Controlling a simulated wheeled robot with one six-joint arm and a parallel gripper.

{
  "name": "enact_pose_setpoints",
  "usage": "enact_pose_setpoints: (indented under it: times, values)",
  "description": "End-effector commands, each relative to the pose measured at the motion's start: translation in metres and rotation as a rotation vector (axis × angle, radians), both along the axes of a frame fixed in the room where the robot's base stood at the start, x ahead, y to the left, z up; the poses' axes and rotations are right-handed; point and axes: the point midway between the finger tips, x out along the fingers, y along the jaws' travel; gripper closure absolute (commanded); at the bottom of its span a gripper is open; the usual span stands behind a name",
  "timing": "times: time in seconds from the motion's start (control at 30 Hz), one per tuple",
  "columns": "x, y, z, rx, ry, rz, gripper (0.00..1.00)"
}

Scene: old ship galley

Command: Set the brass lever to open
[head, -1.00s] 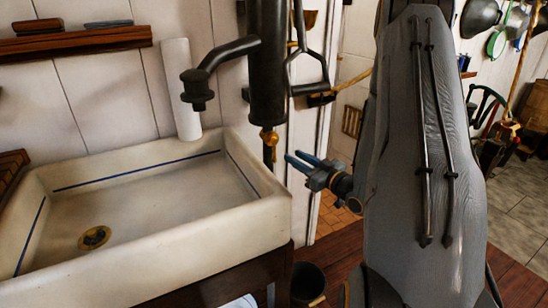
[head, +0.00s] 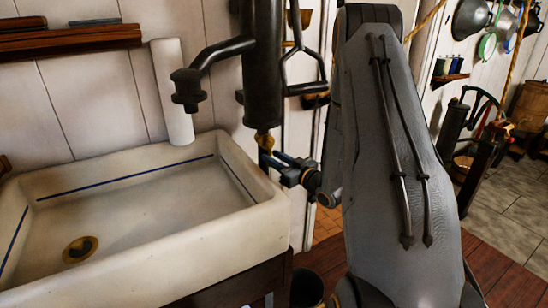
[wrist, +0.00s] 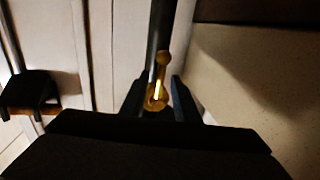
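The brass lever (head: 265,142) hangs at the lower end of the dark upright pump body (head: 262,70), beside the sink's right rear corner. My gripper (head: 273,158) is at the lever, just below and right of it in the head view. In the wrist view the lever (wrist: 158,90) shows between the two fingers of my gripper (wrist: 158,100), with a bright glint on it. The fingers are apart, and I see no clear contact with the lever. The lever's lower part is partly hidden by the fingers in the head view.
The white sink (head: 240,225) with a dark spout (head: 215,55) above it is close on the left. A bent handle (head: 305,70) hangs right of the pump body. A dark bucket (head: 306,288) stands on the floor below.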

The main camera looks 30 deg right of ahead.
Motion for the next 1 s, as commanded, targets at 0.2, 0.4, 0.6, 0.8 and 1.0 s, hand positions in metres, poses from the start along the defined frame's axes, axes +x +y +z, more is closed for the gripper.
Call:
enact_pose_setpoints:
  times: [0.2, 0.4, 0.6, 0.8, 1.0]
  values:
    - [0.0038, 0.0006, 0.0000, 0.000, 0.000, -0.001, 0.72]
    - [0.0036, 0.0007, 0.0000, 0.000, 0.000, -0.001, 0.87]
    - [0.0036, 0.0006, 0.0001, 0.000, 0.000, -0.001, 1.00]
    - [0.0037, -0.0008, 0.0007, -0.026, -0.002, -0.001, 1.00]
    - [0.0037, -0.0022, 0.0009, -0.071, -0.003, 0.000, 1.00]
